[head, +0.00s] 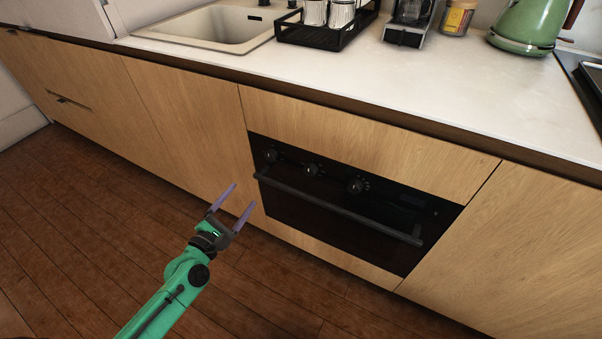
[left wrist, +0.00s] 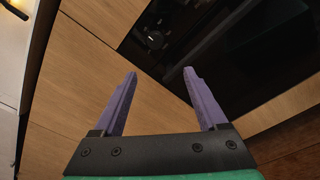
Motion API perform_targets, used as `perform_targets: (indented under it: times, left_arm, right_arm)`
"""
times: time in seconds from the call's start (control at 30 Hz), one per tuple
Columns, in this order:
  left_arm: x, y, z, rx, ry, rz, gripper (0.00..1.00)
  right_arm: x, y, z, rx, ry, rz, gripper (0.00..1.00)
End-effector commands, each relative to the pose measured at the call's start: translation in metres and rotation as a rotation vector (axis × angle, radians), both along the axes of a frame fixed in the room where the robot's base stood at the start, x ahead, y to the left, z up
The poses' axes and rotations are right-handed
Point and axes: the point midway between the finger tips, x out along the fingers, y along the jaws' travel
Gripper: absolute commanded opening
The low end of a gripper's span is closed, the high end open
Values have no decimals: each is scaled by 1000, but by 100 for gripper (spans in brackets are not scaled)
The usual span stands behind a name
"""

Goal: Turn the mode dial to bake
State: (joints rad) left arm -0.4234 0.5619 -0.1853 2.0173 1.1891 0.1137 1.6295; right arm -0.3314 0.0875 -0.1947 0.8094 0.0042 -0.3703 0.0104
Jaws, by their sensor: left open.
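A black built-in oven (head: 340,205) is set in the wooden cabinet front. It has a row of three dark round dials along its top: a left dial (head: 270,155), a middle dial (head: 311,170) and a right dial (head: 356,186). Their markings are too small to read, so I cannot tell which is the mode dial. My left gripper (head: 240,198) is open and empty, in front of the cabinet to the left of the oven and apart from it. In the left wrist view, its two purple fingers (left wrist: 160,90) point towards the oven, and a dial (left wrist: 154,40) shows beyond them.
A dark handle bar (head: 335,205) runs across the oven door below the dials. The counter (head: 390,80) above holds a sink (head: 215,28), a black rack (head: 325,32) with cups and a green kettle (head: 527,25). The wooden floor in front is clear.

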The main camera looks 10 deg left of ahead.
Motion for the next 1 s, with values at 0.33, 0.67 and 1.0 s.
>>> perform_targets:
  times: [0.33, 0.67, 1.0]
  left_arm:
    - [47, -21, 16, -87, -12, -7, 75]
    - [124, -47, 10, -82, -8, -10, 75]
    - [139, -52, 11, -79, -6, -10, 75]
  right_arm:
    - [-17, -2, -1, -1, 5, 7, 0]
    - [-14, -2, -4, 0, 1, 7, 0]
    - [-9, -1, -3, 0, 2, 3, 0]
